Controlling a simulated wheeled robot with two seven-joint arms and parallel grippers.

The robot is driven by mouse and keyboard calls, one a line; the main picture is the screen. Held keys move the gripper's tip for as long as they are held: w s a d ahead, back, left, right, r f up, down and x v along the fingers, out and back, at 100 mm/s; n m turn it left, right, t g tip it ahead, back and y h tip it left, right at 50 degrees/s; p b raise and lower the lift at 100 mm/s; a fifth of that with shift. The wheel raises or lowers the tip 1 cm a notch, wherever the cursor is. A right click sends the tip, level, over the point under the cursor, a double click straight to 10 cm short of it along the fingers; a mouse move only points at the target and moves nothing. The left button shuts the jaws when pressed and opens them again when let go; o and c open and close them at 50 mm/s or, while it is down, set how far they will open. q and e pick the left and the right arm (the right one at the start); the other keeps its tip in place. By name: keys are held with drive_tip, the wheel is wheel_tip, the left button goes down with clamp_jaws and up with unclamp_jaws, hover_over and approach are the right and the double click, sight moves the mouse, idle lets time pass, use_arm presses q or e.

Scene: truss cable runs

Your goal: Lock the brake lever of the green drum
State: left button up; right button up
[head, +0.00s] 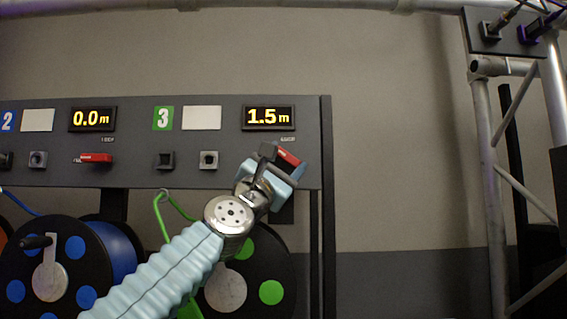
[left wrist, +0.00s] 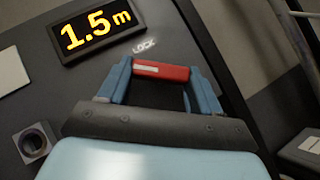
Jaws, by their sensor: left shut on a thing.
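The green drum (head: 271,292) hangs below the panel section marked with a green 3, partly hidden behind my left arm. Its brake lever has a red handle (head: 288,157) under the 1.5 m display (head: 269,118). In the head view the handle slopes down to the right. My left gripper (head: 277,166) is shut on the brake lever. In the left wrist view the red handle (left wrist: 162,71) sits between the two blue fingers, with the LOCK label (left wrist: 144,46) just above it. The lever's pivot is hidden. My right gripper is not in view.
The blue drum (head: 118,252) stands left, with its own red lever (head: 95,158) lying level under the 0.0 m display (head: 92,118). A green cable (head: 160,215) hangs beside my arm. A metal truss (head: 488,150) stands right, with open space between it and the panel.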

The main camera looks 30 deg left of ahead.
use_arm(q)
drive_tip(key=o, duration=1.1)
drive_tip(key=shift+c, duration=0.2)
drive_tip(key=shift+s+f, duration=0.1)
drive_tip(key=shift+s+f+b, duration=0.25)
drive_tip(key=shift+b, duration=0.15)
drive_tip(key=b+v, duration=0.6)
drive_tip(key=v, duration=0.7)
drive_tip(key=shift+r, duration=0.1)
